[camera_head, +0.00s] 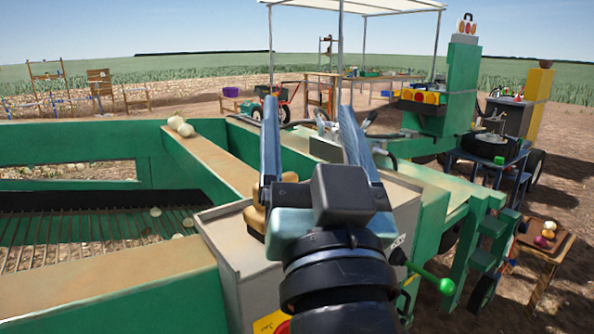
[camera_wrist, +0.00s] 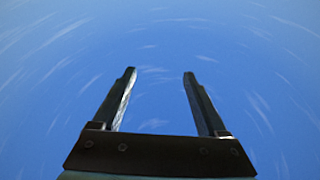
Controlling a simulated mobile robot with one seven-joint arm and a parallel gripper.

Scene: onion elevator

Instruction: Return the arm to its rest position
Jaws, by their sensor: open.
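My gripper (camera_head: 308,128) is raised in the middle of the head view, in front of the green machine (camera_head: 110,306). Its two long fingers point up and away and stand wide apart, with nothing between them. In the wrist view my gripper (camera_wrist: 158,88) shows both fingers spread against blue sky, also empty. My arm hides part of the grey box (camera_head: 236,262) behind it.
Pale onions (camera_head: 181,126) sit on a tan ledge (camera_head: 212,160) at the left. A dark slatted bed (camera_head: 90,225) lies at lower left. A green-knobbed lever (camera_head: 445,286) and a small wooden table (camera_head: 552,258) with onions are at right. Open sky surrounds the fingers in the wrist view.

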